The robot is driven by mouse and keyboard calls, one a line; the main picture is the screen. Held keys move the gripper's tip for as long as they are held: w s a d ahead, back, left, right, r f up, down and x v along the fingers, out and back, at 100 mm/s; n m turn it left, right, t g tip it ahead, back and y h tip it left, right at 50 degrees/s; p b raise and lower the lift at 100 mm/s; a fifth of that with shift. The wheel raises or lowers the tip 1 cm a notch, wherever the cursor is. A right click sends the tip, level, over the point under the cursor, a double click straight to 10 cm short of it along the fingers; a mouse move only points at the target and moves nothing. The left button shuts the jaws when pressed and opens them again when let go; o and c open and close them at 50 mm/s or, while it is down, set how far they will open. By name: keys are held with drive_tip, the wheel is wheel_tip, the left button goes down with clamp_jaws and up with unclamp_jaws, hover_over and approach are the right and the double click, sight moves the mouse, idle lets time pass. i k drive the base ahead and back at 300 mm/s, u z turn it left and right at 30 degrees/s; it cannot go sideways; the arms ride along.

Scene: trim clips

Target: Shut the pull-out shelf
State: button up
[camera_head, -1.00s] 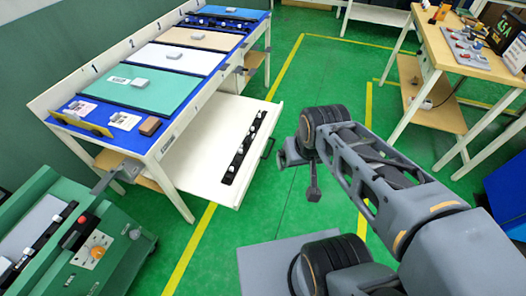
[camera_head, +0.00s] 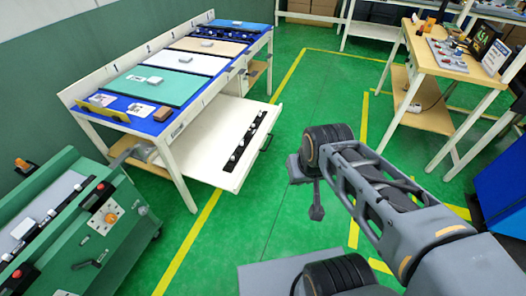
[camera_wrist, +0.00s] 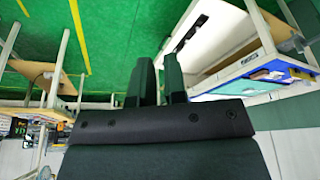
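The pull-out shelf (camera_head: 200,140) is a white panel under the long white-framed table (camera_head: 175,131) in the head view. It sticks well out towards the aisle on the right. A dark handle (camera_head: 267,142) is on its outer edge, and a black strip (camera_head: 246,139) with several small clips lies on it. My gripper (camera_head: 316,211) hangs below my arm over the green floor, right of the shelf and apart from it. The shelf also seems to show there (camera_wrist: 205,35), upper right.
A green machine cart (camera_head: 75,235) stands at the lower left, close to the table's near end. A wooden workbench (camera_head: 445,58) is at the right, with a blue box (camera_head: 500,185) by it. The green floor between shelf and workbench is clear, with yellow lines.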

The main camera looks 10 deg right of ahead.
sight(201, 152)
drive_tip(key=u, duration=0.55)
drive_tip(key=i, duration=1.65)
drive_tip(key=z, duration=0.6)
